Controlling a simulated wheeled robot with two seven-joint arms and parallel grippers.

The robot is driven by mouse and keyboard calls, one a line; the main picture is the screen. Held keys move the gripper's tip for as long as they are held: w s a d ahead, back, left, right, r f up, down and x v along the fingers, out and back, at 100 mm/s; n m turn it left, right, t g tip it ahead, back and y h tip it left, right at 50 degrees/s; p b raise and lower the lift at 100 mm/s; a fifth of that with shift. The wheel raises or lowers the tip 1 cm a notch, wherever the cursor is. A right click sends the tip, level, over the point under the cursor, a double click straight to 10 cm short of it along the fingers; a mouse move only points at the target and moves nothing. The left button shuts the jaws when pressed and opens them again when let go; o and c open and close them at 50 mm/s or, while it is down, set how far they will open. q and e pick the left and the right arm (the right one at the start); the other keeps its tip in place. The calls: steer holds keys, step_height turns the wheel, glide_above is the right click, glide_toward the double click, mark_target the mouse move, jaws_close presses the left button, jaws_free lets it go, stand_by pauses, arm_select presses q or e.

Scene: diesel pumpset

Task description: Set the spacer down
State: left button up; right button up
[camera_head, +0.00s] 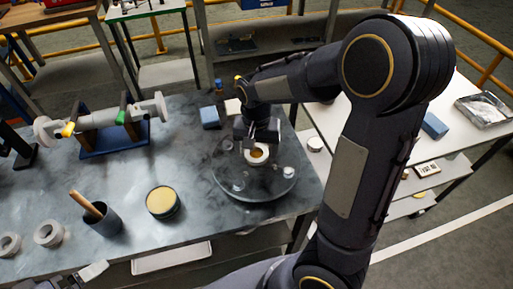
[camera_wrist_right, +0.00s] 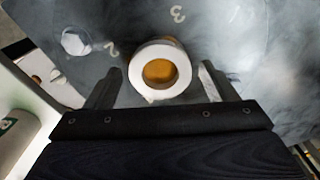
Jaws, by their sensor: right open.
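The spacer (camera_wrist_right: 160,68) is a pale ring with an amber-brown centre. In the right wrist view it sits on a grey surface marked with the numbers 2 and 3. In the head view the spacer (camera_head: 257,154) is on the round grey plate (camera_head: 262,190) at the table's right end. My right gripper (camera_wrist_right: 155,85) is open, with one finger on each side of the spacer and gaps between. In the head view my right gripper (camera_head: 256,147) is just above the plate and partly covers the spacer.
A hex bolt head (camera_wrist_right: 75,41) stands on the plate near the 2. A blue block (camera_head: 210,118) lies behind the plate. A tin (camera_head: 162,201), a dark cup with a wooden handle (camera_head: 102,218) and pale rings (camera_head: 48,233) are to the left. A shaft stand (camera_head: 115,138) is at the back left.

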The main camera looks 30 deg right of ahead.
step_height(320, 180, up, 12)
steer(key=p, duration=0.1)
steer(key=s+a+f+n+t+y, duration=0.1)
steer(key=s+a+n+t+y, duration=0.1)
steer(key=s, duration=0.6)
steer(key=s+a+n+t+y, duration=0.1)
steer(key=s+a+n+t, duration=0.1)
steer(key=s, duration=0.7)
steer(key=shift+f+n+t+y, duration=0.35)
steer(key=shift+n+t+y, duration=0.05)
steer(key=shift+n+t, duration=0.45)
